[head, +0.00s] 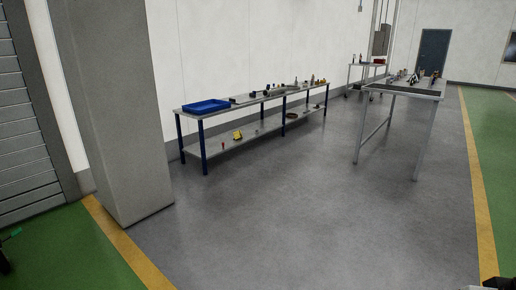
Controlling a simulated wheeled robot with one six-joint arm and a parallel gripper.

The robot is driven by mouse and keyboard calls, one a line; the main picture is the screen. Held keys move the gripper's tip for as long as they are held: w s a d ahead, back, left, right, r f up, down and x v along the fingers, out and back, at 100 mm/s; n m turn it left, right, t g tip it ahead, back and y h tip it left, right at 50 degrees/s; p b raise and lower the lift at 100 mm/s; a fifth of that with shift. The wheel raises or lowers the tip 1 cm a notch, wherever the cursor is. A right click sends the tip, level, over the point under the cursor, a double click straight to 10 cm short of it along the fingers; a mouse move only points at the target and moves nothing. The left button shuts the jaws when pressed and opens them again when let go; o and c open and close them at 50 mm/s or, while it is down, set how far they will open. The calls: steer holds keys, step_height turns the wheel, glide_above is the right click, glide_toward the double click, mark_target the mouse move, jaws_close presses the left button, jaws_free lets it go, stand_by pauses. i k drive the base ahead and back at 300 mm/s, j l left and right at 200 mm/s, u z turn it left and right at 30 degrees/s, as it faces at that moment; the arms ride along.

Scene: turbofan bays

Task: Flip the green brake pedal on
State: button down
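A small green piece (13,234) shows at the far left edge, above a dark shape that the frame cuts off. It may be the green brake pedal, but it is too small and too cropped to tell, and I cannot make out its position. My gripper's fingers are not visible. A small dark and pale part in the bottom right corner may belong to my arm, but I cannot tell.
A grey pillar (112,110) stands at the left. A long blue-legged workbench (230,148) with a blue tray (206,106) runs along the wall. A metal table (404,92) with small items stands at the right. The grey floor (310,220) between is clear.

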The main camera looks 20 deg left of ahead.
mark_target(15, 233)
steer(key=i+l+u, duration=0.1)
steer(key=i+u, duration=0.25)
steer(key=i, duration=0.15)
steer(key=i+l+u, duration=0.35)
steer(key=i+j+u, duration=0.2)
steer(key=i+u, duration=0.15)
steer(key=i, duration=0.15)
steer(key=i+u, duration=0.3)
steer(key=i, duration=0.25)
steer(key=i+u, duration=0.35)
steer(key=i, duration=0.2)
steer(key=i+u, duration=0.2)
steer(key=i, duration=0.65)
steer(key=i+l+u, duration=0.25)
steer(key=i, duration=0.6)
steer(key=i+j+u, duration=0.25)
steer(key=i, duration=0.2)
steer(key=i+j+u, duration=0.25)
steer(key=i, duration=0.2)
steer(key=i+u, duration=0.2)
steer(key=i, duration=0.3)
steer(key=i+j, duration=0.25)
steer(key=j, duration=0.1)
